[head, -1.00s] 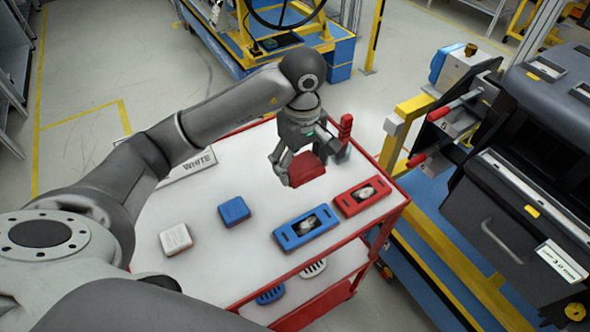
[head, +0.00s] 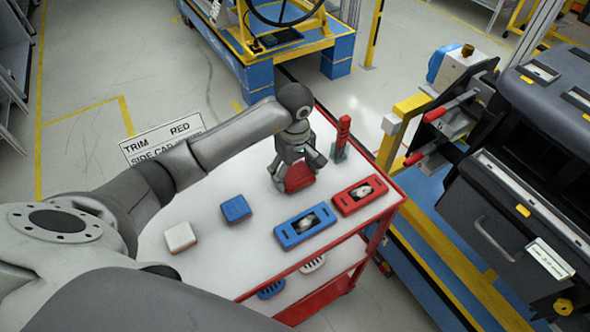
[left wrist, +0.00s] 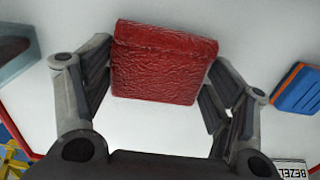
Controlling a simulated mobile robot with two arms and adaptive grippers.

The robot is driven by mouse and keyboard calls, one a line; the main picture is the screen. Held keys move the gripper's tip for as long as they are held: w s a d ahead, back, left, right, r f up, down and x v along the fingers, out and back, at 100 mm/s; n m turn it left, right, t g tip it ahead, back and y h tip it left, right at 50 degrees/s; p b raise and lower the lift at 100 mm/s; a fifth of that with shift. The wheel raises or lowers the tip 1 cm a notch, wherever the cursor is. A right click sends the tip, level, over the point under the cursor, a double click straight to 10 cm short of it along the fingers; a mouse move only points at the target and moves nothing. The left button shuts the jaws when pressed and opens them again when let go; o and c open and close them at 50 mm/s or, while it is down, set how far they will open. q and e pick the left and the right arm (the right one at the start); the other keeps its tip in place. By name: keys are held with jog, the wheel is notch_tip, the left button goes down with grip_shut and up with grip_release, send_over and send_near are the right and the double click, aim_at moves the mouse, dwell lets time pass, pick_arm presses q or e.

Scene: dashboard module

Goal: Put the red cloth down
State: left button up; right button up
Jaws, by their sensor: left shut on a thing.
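The red cloth (head: 299,177) is a folded, wrinkled block at my left gripper, over the far part of the white cart top (head: 215,262). My left gripper (head: 290,180) points down, with the cloth between its fingers. In the left wrist view the red cloth (left wrist: 165,62) sits between the two fingers of the left gripper (left wrist: 155,85), with the white surface behind it. I cannot tell whether the cloth touches the cart top. My right gripper is not in view.
A blue cloth (head: 235,209) and a white cloth (head: 180,237) lie nearer on the cart. A blue frame (head: 307,226) and a red frame (head: 361,194) lie to the right. A red upright tool (head: 342,138) stands at the far right edge. A sign (head: 160,140) stands at the back left.

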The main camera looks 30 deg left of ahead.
aim_at(295, 173)
pick_arm(q)
jog(key=shift+f, duration=0.2)
jog(key=o, duration=0.9)
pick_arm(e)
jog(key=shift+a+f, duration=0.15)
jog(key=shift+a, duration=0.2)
pick_arm(q)
jog(key=shift+r, duration=0.1)
jog(key=shift+r, duration=0.2)
jog(key=shift+w+r, duration=0.1)
jog(key=shift+r, duration=0.2)
jog(key=shift+r+b, duration=1.3)
jog(key=shift+r, duration=4.35)
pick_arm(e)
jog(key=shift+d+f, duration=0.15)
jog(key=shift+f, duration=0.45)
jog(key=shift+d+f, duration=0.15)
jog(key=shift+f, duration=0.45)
pick_arm(q)
jog(key=shift+f, duration=0.1)
